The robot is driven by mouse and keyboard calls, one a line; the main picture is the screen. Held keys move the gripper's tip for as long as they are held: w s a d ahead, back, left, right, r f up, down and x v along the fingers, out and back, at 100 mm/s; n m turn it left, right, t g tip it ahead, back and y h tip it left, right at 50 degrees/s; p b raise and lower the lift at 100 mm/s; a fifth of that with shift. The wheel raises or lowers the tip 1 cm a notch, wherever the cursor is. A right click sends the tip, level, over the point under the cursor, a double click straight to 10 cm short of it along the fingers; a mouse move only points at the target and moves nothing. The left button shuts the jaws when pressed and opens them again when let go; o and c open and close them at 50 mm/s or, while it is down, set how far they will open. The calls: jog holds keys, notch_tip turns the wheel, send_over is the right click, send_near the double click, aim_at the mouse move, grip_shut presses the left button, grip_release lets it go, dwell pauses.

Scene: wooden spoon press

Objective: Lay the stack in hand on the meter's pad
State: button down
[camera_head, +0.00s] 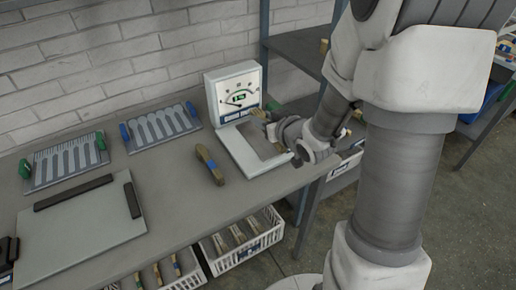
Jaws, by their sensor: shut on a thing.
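The meter (238,91) stands upright at the back of the bench, with a dial and a small green display. Its pale pad (236,153) extends forward from its foot, with a grey middle area. My gripper (274,124) is over the right side of the pad, close to the meter's face. It is shut on a small brown wooden stack (260,114), which sticks out to the left of it. My wrist hides part of the stack and the pad's right side. I cannot tell whether the stack touches the pad.
Two spoon-slot boards (160,127) and a grey board with black bars (85,232) lie further left. White baskets (244,242) with wooden pieces sit below the bench's front edge.

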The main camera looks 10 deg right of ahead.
jog(key=s+d+b, duration=0.1)
jog(key=s+b, duration=0.1)
jog(key=b, duration=0.3)
send_over(253, 134)
jog(key=shift+n+y, duration=0.3)
notch_tip(253, 134, down, 6)
jog(key=shift+w+f, duration=0.1)
jog(key=shift+w, duration=0.05)
jog(key=shift+f+b, duration=0.65)
jog(key=shift+f, duration=1.25)
jog(key=shift+f, duration=0.15)
jog(key=c, duration=0.5)
grip_release()
jog(key=shift+c, duration=0.2)
